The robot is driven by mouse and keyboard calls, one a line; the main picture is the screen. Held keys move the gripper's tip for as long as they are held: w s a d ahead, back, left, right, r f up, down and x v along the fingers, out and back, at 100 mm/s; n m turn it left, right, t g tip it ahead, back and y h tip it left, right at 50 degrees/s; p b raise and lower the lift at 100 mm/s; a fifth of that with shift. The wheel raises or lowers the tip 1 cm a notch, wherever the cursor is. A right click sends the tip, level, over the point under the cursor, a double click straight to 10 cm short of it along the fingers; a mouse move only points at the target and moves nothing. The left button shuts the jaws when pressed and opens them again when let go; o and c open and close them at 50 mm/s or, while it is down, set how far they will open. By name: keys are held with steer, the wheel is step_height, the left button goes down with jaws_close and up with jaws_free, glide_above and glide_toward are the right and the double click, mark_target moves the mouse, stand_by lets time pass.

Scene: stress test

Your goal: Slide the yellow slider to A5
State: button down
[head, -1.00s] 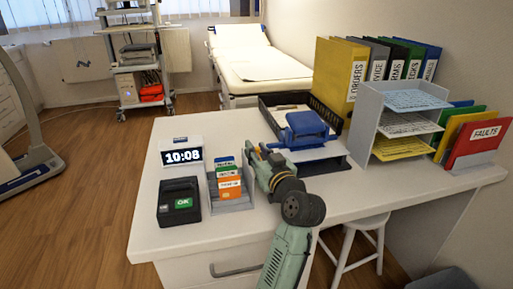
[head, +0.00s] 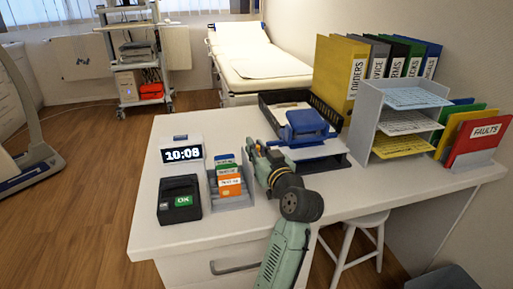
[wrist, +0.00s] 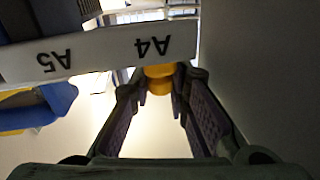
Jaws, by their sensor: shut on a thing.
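The yellow slider (wrist: 158,80) is between the fingertips of my gripper (wrist: 160,92) in the wrist view, and my gripper is shut on it. A pale bar with upside-down labels runs across the wrist view. The slider is at its edge, beside the A4 mark (wrist: 152,46). The A5 mark (wrist: 53,60) is farther left on the bar. In the head view my gripper (head: 256,151) is at the left side of the blue hole punch (head: 305,127). The slider cannot be made out in the head view.
A grey card holder (head: 240,201) with colored cards stands close to the left of my gripper. A clock (head: 182,153) and a black OK device (head: 179,200) are farther left. A black tray (head: 268,113) and letter rack (head: 366,125) stand behind and right. The front desktop is clear.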

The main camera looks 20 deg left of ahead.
steer(key=shift+w+d, duration=0.6)
steer(key=shift+d, duration=0.3)
steer(key=shift+w+d, duration=0.6)
steer(key=shift+d, duration=0.3)
steer(key=c, duration=1.8)
jaws_free()
steer(key=shift+s, duration=0.1)
steer(key=v, duration=1.2)
